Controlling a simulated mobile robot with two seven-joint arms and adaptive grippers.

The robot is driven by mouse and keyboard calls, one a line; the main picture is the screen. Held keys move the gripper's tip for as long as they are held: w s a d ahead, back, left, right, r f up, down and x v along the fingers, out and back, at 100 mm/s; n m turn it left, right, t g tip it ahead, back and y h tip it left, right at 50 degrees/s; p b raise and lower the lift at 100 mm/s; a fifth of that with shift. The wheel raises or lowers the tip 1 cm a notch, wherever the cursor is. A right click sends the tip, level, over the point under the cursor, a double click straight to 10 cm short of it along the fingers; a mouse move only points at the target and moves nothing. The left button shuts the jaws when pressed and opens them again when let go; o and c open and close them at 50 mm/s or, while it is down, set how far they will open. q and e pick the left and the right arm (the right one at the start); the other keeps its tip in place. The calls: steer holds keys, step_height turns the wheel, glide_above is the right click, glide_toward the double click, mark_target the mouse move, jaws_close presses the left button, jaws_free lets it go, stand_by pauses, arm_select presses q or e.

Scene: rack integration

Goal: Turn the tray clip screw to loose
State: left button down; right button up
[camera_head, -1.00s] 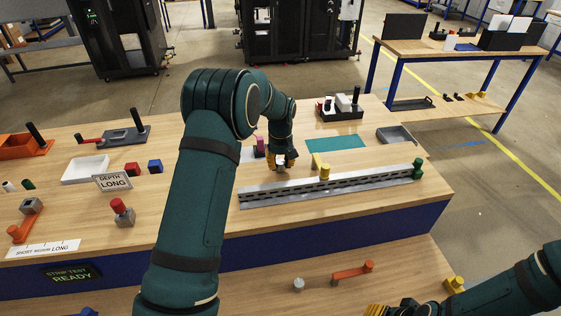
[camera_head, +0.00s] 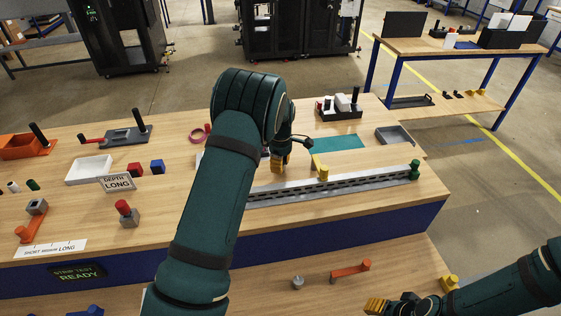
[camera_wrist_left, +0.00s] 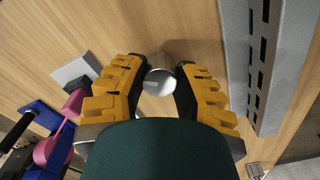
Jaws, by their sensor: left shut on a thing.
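My left gripper (camera_head: 277,165) is low over the wooden table, at the left part of the slotted metal rail's back side. In the left wrist view its yellow fingers (camera_wrist_left: 158,85) are shut on a round grey knob (camera_wrist_left: 158,80), which stands apart from the slotted metal rail (camera_wrist_left: 262,60). I cannot tell if this knob is the tray clip screw.
A pink part (camera_wrist_left: 62,132) and a grey square block (camera_wrist_left: 76,72) lie left of the fingers in the wrist view. A teal mat (camera_head: 337,143) and a black tray (camera_head: 340,114) lie behind the rail. A grey tray (camera_head: 395,136) sits at the right.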

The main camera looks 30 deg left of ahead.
arm_select(q)
steer(key=n+p, duration=0.2)
steer(key=n, duration=0.4)
steer(key=shift+f+n, duration=0.1)
steer(key=shift+n, duration=0.3)
stand_by(0.3)
steer(key=c, duration=0.6)
jaws_free()
steer(key=shift+c, duration=0.2)
step_height(320, 180, up, 12)
